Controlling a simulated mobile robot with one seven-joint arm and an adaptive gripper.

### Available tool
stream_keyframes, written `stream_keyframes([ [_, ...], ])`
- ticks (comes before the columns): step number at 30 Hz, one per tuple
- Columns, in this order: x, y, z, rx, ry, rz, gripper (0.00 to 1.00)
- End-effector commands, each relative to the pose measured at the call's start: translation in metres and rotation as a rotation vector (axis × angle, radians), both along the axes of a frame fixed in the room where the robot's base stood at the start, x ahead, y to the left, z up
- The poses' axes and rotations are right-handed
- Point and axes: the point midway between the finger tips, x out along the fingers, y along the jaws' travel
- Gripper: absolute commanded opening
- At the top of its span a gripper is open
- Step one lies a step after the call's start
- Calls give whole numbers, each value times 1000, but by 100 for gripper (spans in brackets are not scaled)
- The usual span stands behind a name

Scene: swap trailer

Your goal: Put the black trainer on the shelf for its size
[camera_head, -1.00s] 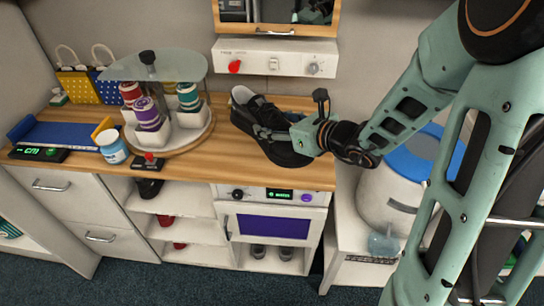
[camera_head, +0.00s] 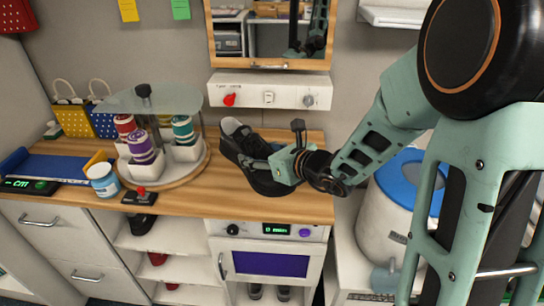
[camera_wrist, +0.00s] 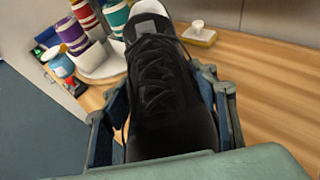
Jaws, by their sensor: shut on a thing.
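Shelves (camera_head: 178,268) below the worktop hold a black shoe (camera_head: 142,223) on top and red shoes (camera_head: 158,258) lower down. No size labels are readable.
A round carousel (camera_head: 190,176) with coloured spools and a glass top stands left of the trainer. A blue foot-measuring board (camera_head: 65,163), a white cup (camera_head: 103,180) and a small black box with a red knob (camera_head: 140,196) are further left. A blue-lidded bin (camera_head: 385,215) stands at right.

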Motion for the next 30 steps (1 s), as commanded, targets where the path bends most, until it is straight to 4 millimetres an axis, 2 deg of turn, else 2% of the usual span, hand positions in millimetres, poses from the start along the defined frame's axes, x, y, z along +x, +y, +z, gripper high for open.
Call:
stream_keyframes([
  [1,9,-6,-4,0,2,-2,15],
  [3,18,-12,-23,2,2,-2,15],
  [6,29,-19,-38,0,0,1,15],
  [10,39,-25,-50,1,-2,0,15],
  [17,47,-30,-60,1,-2,0,15],
  [24,49,-31,-93,0,-1,1,15],
  [30,49,-32,-93,0,-3,1,15],
])
